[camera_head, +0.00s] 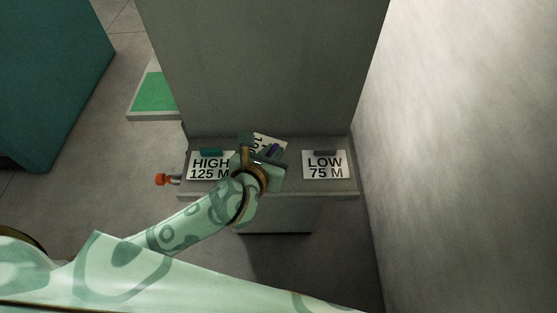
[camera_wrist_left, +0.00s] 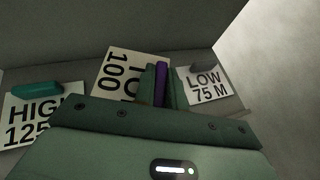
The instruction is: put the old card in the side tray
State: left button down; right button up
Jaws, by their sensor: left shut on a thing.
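A white card with "100" and a second, partly covered word (camera_wrist_left: 115,70) is turned sideways to the other cards. It also shows in the head view (camera_head: 258,139), partly behind the gripper. My left gripper (camera_wrist_left: 161,85) is shut on the purple tab (camera_wrist_left: 161,80) of this card; in the head view the gripper (camera_head: 270,155) is over the middle of the ledge. I cannot tell how far the card is off the ledge. A pale-rimmed tray with a green floor (camera_head: 150,116) lies at the left, beyond the ledge. My right gripper is out of view.
The "HIGH 125 M" card (camera_head: 207,170) with a teal tab and the "LOW 75 M" card (camera_head: 323,166) with a grey tab flank the gripper on the grey ledge (camera_head: 345,194). An orange-ended fitting (camera_head: 161,179) sticks out left. A teal block (camera_head: 50,80) stands far left.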

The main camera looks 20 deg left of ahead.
pick_arm(q)
jog(key=w+f, duration=0.2)
jog(key=f, duration=0.1)
jog(key=shift+w+d+f+b, duration=0.25)
jog(key=shift+w+d+b, duration=0.1)
jog(key=shift+b, duration=0.05)
notch_tip(320, 180, down, 3)
jog(key=shift+f+b, duration=0.1)
jog(key=shift+b, duration=0.3)
jog(key=c, duration=1.9)
grip_release()
jog(key=shift+f, duration=0.1)
jog(key=o, duration=0.4)
jog(key=shift+o, duration=0.2)
